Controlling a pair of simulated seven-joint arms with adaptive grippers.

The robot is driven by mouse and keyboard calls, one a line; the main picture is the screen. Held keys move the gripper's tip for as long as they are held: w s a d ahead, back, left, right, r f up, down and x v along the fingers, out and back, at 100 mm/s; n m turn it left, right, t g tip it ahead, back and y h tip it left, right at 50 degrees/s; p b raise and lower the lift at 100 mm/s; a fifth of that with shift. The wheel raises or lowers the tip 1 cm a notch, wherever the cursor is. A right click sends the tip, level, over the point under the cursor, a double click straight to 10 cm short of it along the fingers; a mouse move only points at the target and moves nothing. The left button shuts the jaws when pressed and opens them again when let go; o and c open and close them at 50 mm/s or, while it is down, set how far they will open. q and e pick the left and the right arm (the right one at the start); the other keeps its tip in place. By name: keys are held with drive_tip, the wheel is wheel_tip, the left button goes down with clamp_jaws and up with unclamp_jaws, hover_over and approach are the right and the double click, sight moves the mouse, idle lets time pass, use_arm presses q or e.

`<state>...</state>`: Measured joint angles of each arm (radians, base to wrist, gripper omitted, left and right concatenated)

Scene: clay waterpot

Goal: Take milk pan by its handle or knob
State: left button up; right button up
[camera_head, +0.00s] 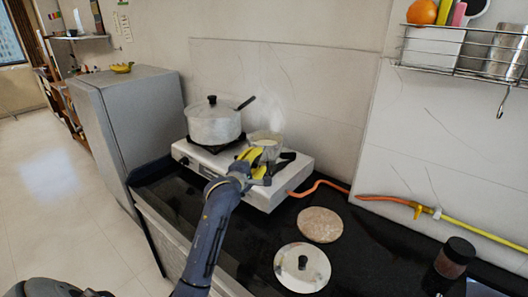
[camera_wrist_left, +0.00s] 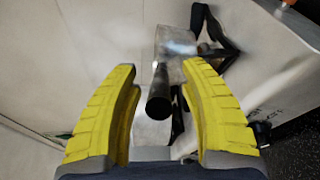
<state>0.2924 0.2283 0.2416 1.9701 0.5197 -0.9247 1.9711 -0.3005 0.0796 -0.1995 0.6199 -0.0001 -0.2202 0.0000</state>
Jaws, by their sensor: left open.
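The milk pan (camera_head: 266,138) is a small metal pan with pale contents, standing on the right side of the stove, with faint steam above it. My left gripper (camera_head: 254,164) is just in front of it with yellow fingers spread apart. In the left wrist view the gripper (camera_wrist_left: 161,76) is open, and a black handle (camera_wrist_left: 158,98) points toward the camera between the two fingers, with a gap on each side. Part of the pan's metal body (camera_wrist_left: 176,45) shows beyond it. In the head view my gripper hides the handle. My right gripper is not in view.
A large lidded pot (camera_head: 213,127) with a black side handle stands on the left of the white stove (camera_head: 285,188). An orange hose (camera_head: 320,183) runs right. A round board (camera_head: 320,224), a lid (camera_head: 302,268) and a dark-topped jar (camera_head: 455,258) are on the black counter.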

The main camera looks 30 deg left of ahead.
use_arm(q)
drive_tip(key=shift+c, duration=0.5)
clamp_jaws()
drive_tip(key=shift+r, duration=0.15)
